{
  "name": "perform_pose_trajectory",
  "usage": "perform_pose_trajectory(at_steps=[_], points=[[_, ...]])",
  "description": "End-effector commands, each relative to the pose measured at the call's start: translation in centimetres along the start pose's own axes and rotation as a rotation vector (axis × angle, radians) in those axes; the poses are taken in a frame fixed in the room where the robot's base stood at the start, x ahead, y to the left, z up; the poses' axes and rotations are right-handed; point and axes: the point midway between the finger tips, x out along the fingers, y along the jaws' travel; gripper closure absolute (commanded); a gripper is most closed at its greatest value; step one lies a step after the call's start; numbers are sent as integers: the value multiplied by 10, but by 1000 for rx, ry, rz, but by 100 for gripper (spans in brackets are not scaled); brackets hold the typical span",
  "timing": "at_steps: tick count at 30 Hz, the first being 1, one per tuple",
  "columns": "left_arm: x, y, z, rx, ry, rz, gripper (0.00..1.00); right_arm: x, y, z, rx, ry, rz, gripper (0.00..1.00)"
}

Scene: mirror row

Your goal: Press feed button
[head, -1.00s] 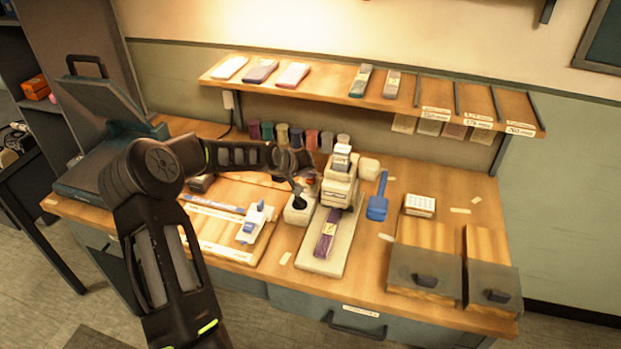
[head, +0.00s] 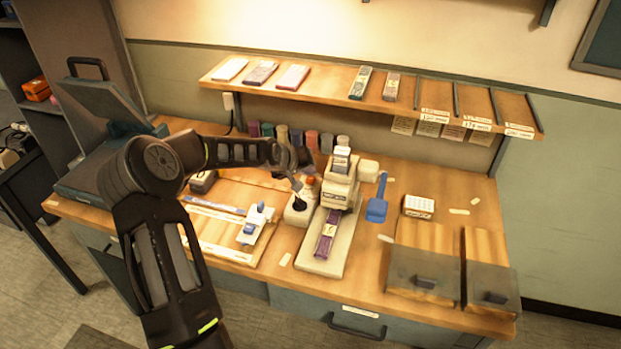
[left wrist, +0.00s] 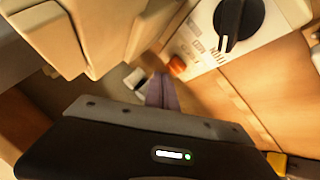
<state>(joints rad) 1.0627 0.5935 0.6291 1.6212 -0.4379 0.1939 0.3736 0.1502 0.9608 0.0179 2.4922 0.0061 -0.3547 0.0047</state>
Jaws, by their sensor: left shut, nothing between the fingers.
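A pale control box (head: 296,216) with a black knob stands on the bench, left of a cream machine (head: 341,190). An orange-red button (head: 310,181) shows at the box's far end; I take it as the feed button. The left wrist view shows the button (left wrist: 178,65) beside the box's printed face and black knob (left wrist: 238,20). My left gripper (head: 297,184) is shut and empty, pointing down by the box. In the left wrist view its fingertips (left wrist: 160,90) appear just left of the button; I cannot tell whether they touch. My right gripper is out of view.
A purple strip (head: 326,235) lies on the machine's pale base. A blue scoop (head: 377,207) is to its right. A board with a white-and-blue device (head: 255,224) lies left of the box. Several coloured rolls stand behind, below a shelf (head: 330,90).

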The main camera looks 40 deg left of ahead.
Motion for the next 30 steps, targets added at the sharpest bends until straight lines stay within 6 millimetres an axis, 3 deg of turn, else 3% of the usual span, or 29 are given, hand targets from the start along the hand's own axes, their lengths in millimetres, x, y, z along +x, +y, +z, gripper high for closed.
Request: perform_pose_trajectory(at_steps=[7,21,30], points=[[-5,4,-4,0,1,0,100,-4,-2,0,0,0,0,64],[-34,25,-26,1,2,0,100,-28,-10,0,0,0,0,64],[-35,25,-26,0,1,0,100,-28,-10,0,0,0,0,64]])
